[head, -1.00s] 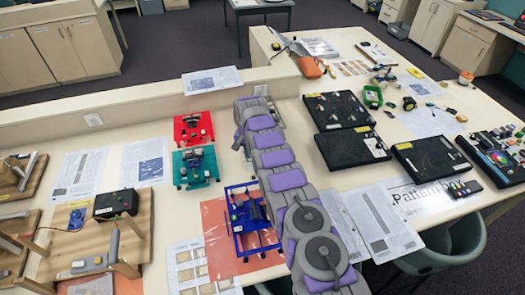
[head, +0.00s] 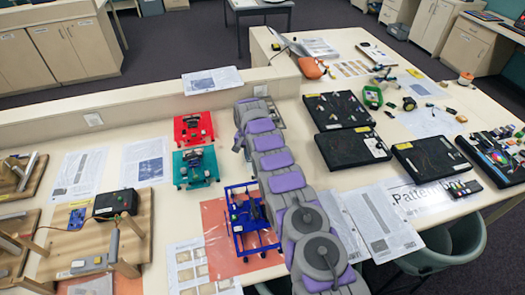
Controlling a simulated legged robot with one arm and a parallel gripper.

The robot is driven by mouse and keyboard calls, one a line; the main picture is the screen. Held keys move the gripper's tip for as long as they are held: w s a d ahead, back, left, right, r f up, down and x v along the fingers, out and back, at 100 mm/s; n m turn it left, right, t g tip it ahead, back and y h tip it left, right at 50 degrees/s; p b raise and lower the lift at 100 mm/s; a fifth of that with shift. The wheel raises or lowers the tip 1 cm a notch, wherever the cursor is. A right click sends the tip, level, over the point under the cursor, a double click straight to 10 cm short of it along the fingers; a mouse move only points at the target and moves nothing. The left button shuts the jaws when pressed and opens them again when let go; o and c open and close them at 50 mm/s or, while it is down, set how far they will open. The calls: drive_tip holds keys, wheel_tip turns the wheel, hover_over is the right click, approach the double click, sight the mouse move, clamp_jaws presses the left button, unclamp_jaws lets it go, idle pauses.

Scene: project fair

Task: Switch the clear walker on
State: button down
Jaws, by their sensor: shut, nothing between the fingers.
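My arm reaches from the lower right to the far part of the table, and my gripper (head: 239,144) shows as a small dark tip at its far end, pointing down and shut with nothing in it. A greyish, see-through piece (head: 276,113), possibly the clear walker, shows just right of the arm's far end. The arm hides most of it, and its switch cannot be made out. I cannot tell whether the gripper touches anything.
A red walker (head: 193,128) and a teal walker (head: 195,167) stand left of my arm. A blue walker (head: 250,222) stands close beside it on an orange sheet. Black boards (head: 352,148) lie to the right. A low ledge (head: 150,118) runs behind.

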drive_tip(key=shift+r, duration=0.45)
drive_tip(key=shift+r+p, duration=0.8)
drive_tip(key=shift+r, duration=2.15)
drive_tip(key=shift+f, duration=0.1)
